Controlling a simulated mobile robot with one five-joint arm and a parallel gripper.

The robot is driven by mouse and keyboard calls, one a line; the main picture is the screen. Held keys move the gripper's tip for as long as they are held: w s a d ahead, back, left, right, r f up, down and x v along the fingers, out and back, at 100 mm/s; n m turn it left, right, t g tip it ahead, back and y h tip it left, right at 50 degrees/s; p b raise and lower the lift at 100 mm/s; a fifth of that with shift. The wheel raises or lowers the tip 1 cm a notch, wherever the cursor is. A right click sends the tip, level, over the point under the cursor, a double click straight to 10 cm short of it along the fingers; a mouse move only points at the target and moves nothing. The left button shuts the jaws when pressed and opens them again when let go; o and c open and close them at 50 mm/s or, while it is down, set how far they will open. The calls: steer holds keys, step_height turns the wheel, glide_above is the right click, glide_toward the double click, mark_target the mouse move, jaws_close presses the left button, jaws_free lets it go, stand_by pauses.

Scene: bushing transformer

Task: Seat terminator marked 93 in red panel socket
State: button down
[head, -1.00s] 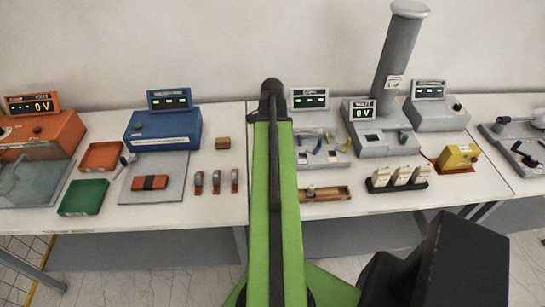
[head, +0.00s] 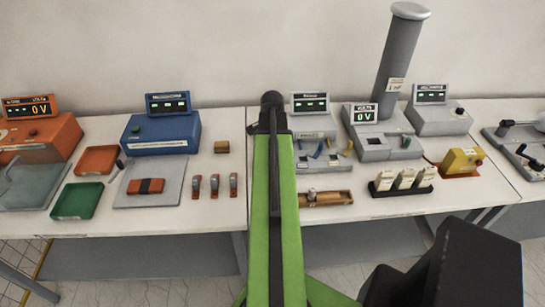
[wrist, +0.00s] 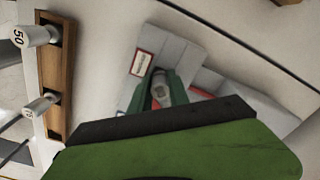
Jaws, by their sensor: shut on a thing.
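In the wrist view my gripper (wrist: 159,95) has its green fingers shut on a small grey cylindrical terminator (wrist: 162,88). The marking on its end is too blurred to read. Beyond it lies a grey stepped panel (wrist: 190,58) with a red-bordered label (wrist: 143,64) and a bit of red partly hidden by the fingers. Whether the terminator touches the panel, I cannot tell. In the head view my green arm hides the gripper.
A wooden rack (wrist: 55,75) at the left of the wrist view holds a terminator marked 50 (wrist: 36,35) and a smaller one (wrist: 40,104). The rack (head: 340,198) also shows in the head view, right of my arm. White blocks (head: 405,179) stand further right.

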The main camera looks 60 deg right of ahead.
steer(key=shift+s+a+f, duration=0.3)
steer(key=shift+f, duration=0.1)
steer(key=c, duration=1.2)
jaws_free()
steer(key=shift+a+f, duration=0.1)
steer(key=shift+c, duration=0.2)
step_height(320, 180, up, 13)
steer(key=p, duration=1.3)
steer(key=shift+w+d, duration=0.25)
steer(key=shift+d, duration=0.2)
